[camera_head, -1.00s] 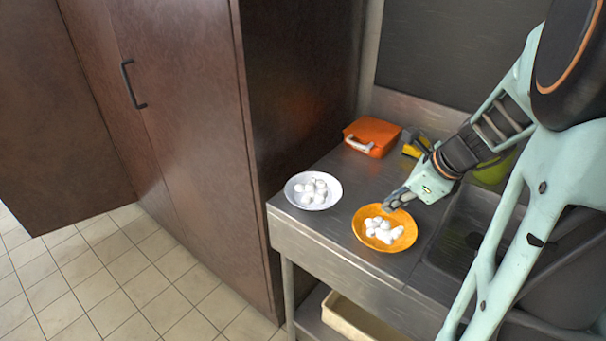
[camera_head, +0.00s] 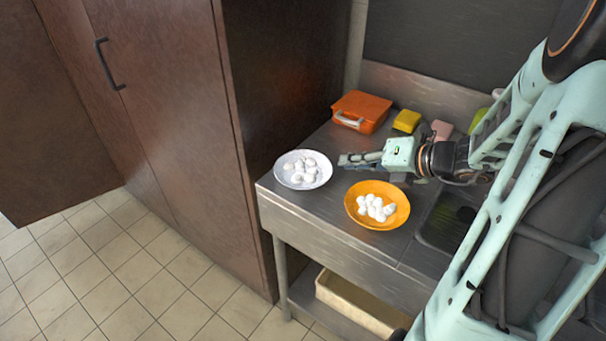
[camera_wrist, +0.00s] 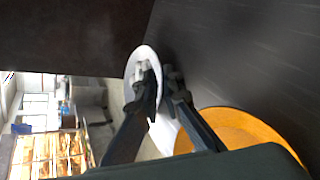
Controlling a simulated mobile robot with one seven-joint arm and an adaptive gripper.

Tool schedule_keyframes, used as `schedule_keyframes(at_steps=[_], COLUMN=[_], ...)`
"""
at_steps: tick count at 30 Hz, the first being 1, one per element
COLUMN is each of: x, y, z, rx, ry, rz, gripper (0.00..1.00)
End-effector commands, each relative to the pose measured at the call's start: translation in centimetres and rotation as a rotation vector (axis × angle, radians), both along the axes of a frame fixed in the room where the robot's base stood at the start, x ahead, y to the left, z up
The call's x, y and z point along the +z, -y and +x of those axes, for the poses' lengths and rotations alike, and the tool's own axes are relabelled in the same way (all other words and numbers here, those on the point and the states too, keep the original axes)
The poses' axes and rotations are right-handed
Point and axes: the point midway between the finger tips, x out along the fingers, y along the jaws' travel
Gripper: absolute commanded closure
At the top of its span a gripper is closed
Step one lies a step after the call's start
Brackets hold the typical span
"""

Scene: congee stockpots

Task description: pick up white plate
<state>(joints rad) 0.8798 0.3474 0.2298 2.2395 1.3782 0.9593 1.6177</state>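The white plate (camera_head: 288,181) lies on the left end of the steel counter and holds several small white pieces. My gripper (camera_head: 346,159) is just to the right of the plate, pointing left toward its rim, apart from it as far as I can tell. In the wrist view, my gripper's fingers (camera_wrist: 158,85) are spread with a gap between them. The white plate (camera_wrist: 133,62) shows beyond the fingertips, partly hidden by them. Nothing is seen held.
An orange plate (camera_head: 363,217) with white pieces is in front of my arm. An orange case (camera_head: 366,107), a yellow block (camera_head: 407,121) and a pink block (camera_head: 442,130) stand behind. A brown cabinet (camera_head: 285,90) rises left of the counter (camera_head: 330,232).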

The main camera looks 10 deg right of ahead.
Motion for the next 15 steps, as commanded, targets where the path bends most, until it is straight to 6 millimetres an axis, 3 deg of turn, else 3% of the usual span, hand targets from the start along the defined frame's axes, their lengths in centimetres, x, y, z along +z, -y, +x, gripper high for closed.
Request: schedule_keyframes(at_steps=[15], x=[-3.1], y=[-3.5], z=[3.2], rx=[0.002], ry=[-0.001], rz=[-0.002], gripper=[0.93])
